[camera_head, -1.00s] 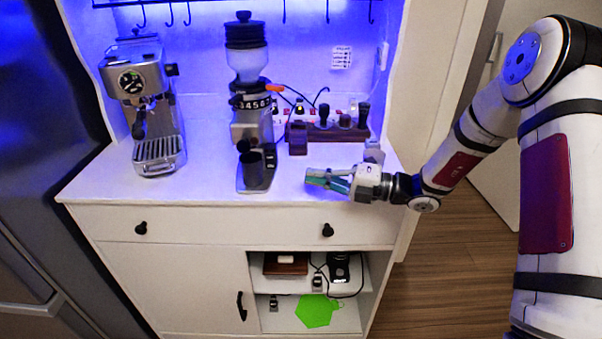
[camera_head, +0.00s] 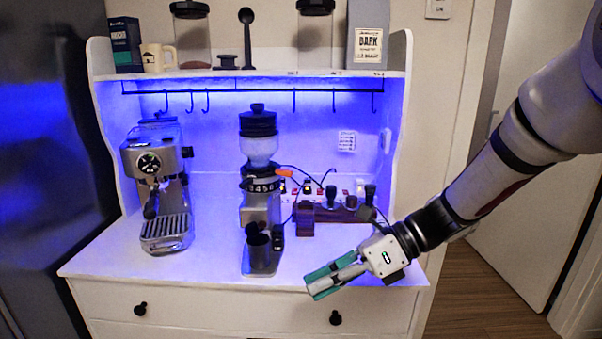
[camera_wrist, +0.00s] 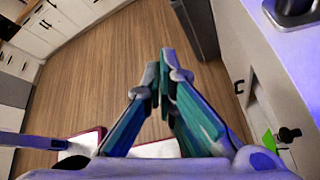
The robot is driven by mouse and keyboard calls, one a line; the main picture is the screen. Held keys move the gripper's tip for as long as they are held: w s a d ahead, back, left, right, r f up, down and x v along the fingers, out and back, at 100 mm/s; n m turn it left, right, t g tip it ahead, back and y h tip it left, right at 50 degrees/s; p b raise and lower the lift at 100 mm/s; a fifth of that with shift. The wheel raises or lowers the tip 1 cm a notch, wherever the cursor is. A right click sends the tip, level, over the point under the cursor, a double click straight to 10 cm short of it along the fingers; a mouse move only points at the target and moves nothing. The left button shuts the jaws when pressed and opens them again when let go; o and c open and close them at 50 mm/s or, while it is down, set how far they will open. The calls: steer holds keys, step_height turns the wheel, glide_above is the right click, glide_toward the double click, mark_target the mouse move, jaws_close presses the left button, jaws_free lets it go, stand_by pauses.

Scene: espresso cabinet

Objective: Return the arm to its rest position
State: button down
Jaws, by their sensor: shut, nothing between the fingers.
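My gripper (camera_head: 335,276) is shut and empty, its teal fingers together. In the head view it hangs in front of the right part of the cabinet's counter (camera_head: 205,275), pointing left. In the wrist view the gripper (camera_wrist: 160,85) points over the wooden floor (camera_wrist: 100,75), with the fingertips meeting and nothing between them. My arm reaches in from the right side of the head view.
A grinder (camera_head: 258,190) and an espresso machine (camera_head: 158,185) stand on the counter. A wooden tool stand (camera_head: 330,212) is behind my gripper. Jars and a coffee bag (camera_head: 368,38) sit on the top shelf. Drawer knobs (camera_head: 335,317) stick out at the front. Open floor lies right of the cabinet.

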steer(key=s+d+r+n+t+h, duration=0.2)
steer(key=s+d+n+h, duration=0.4)
steer(key=n, duration=0.5)
steer(key=s+d+r+n+t+h+p, duration=0.1)
steer(key=s+d+r+n+t+h, duration=0.2)
steer(key=s+d+n, duration=0.6)
steer(key=s+r+n+h, duration=0.2)
steer(key=s+n+h, duration=0.1)
steer(key=s, duration=0.1)
steer(key=shift+d, duration=0.35)
